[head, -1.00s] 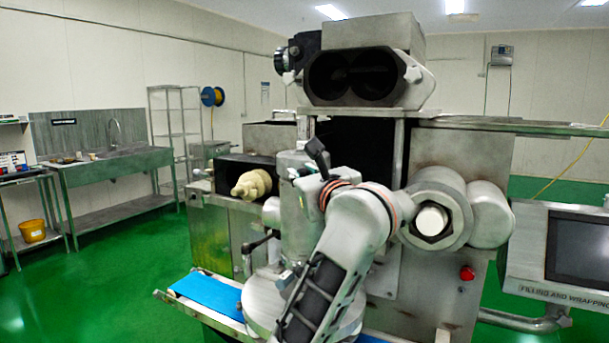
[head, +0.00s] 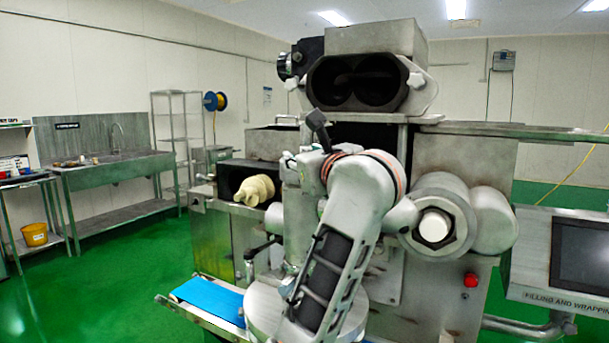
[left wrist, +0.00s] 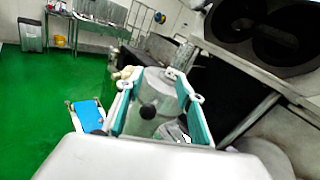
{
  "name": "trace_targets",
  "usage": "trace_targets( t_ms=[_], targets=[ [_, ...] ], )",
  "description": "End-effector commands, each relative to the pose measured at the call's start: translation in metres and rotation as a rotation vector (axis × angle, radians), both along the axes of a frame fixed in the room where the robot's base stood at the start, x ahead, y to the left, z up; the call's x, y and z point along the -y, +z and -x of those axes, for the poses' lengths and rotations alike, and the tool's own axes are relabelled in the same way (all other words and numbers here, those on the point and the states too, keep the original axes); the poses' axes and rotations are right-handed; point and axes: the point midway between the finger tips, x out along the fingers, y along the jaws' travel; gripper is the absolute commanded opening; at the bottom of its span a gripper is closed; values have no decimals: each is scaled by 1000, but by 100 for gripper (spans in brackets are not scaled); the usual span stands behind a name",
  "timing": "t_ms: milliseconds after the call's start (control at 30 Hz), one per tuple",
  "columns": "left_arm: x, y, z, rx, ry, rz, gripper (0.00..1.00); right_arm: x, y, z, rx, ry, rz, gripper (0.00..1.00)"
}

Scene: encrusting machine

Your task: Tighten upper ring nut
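My left gripper (head: 290,165) reaches over the upright metal column (head: 295,225) at the machine's front; my forearm hides part of the column. In the left wrist view the gripper's (left wrist: 157,84) two teal-padded fingers are spread apart. The grey rounded top of a metal cylinder (left wrist: 160,96) shows between them, and a black knob (left wrist: 148,112) shows in front of it. I cannot tell whether the pads touch the metal. The upper ring nut cannot be told apart clearly from the column. A dark lever (head: 262,246) sticks out lower on the column. My right gripper is not in view.
The twin-bore housing (head: 355,82) stands above and behind my arm. A large hexagonal collar (head: 458,224) is to its right. A blue belt (head: 210,298) lies below left. A cream part (head: 256,190) sits in an opening left of the column. Green floor is free at the left.

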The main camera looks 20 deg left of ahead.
Motion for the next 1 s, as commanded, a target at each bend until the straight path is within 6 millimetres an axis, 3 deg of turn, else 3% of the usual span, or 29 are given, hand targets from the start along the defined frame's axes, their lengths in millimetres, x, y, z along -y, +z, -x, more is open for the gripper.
trace_targets(
  t_ms=[100, 333, 867, 1000],
  targets=[
    [0, 23, 0, 3, 0, 2, 37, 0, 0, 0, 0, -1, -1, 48],
    [-1, 46, 0, 0, 1, 1, 37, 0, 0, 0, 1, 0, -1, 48],
    [-2, 49, 0, -1, 4, -3, 37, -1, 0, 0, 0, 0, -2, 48],
    [-19, 45, 5, 6, 60, -77, 37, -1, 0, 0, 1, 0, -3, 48]
  ],
)
